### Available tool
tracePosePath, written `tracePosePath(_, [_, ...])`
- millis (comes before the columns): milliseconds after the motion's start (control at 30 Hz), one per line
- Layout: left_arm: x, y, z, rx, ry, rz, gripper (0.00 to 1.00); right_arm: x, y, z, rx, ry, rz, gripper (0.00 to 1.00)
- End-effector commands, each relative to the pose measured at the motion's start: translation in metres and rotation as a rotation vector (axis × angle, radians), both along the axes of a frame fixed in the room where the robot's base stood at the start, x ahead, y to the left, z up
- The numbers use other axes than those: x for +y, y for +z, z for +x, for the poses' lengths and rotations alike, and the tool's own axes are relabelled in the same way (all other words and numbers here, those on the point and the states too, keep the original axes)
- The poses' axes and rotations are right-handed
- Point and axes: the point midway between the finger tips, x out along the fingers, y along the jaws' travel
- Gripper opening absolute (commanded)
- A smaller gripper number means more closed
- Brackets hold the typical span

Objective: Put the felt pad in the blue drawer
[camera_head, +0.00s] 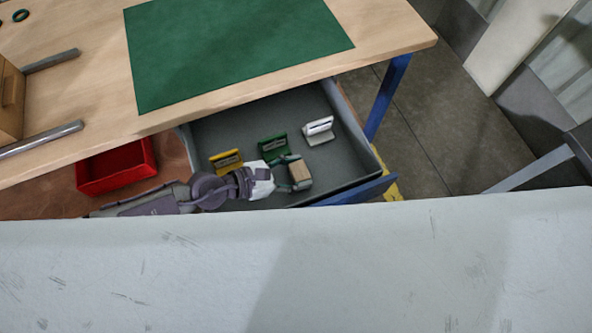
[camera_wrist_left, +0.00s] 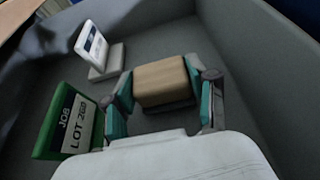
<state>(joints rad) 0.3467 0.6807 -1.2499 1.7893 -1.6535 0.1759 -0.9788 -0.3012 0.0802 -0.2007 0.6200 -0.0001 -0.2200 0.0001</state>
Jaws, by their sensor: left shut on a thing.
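The blue drawer (camera_head: 352,192) is open under the bench, with a blue front and grey inside. My left gripper (camera_head: 292,177) reaches into it from the left and is shut on a tan, wood-coloured block, which I take for the felt pad (camera_head: 299,170). In the left wrist view the pad (camera_wrist_left: 160,80) sits between both teal-lined fingers of the gripper (camera_wrist_left: 166,92), inside the drawer walls. A dark band shows under the pad. I cannot tell whether it touches the drawer floor. My right gripper is not in view.
In the drawer stand a yellow label holder (camera_head: 226,160), a green one (camera_head: 273,147) and a white one (camera_head: 319,130). A red bin (camera_head: 116,168) is left of the drawer. A green mat (camera_head: 230,50) lies on the wooden bench (camera_head: 385,25). The drawer's right side has bare floor.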

Motion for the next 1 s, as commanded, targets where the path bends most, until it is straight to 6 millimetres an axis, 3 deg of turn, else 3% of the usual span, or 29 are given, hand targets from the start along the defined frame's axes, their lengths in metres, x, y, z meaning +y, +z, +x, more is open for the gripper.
tracePosePath(100, [0.000, -0.005, 0.000, 0.001, 0.000, 0.000, 0.23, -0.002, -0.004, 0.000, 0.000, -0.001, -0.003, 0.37])
tracePosePath(133, [0.000, -0.004, 0.000, 0.001, 0.000, 0.000, 0.61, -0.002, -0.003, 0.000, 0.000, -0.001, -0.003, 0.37])
tracePosePath(267, [0.000, -0.003, 0.000, 0.001, 0.000, 0.001, 0.82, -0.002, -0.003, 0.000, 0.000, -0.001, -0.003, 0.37])
tracePosePath(667, [0.002, 0.001, 0.000, 0.001, 0.000, 0.002, 0.82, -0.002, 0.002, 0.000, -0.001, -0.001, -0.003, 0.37])
tracePosePath(1000, [0.051, 0.018, -0.017, 0.002, 0.001, 0.004, 0.82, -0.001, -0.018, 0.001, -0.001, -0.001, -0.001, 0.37])
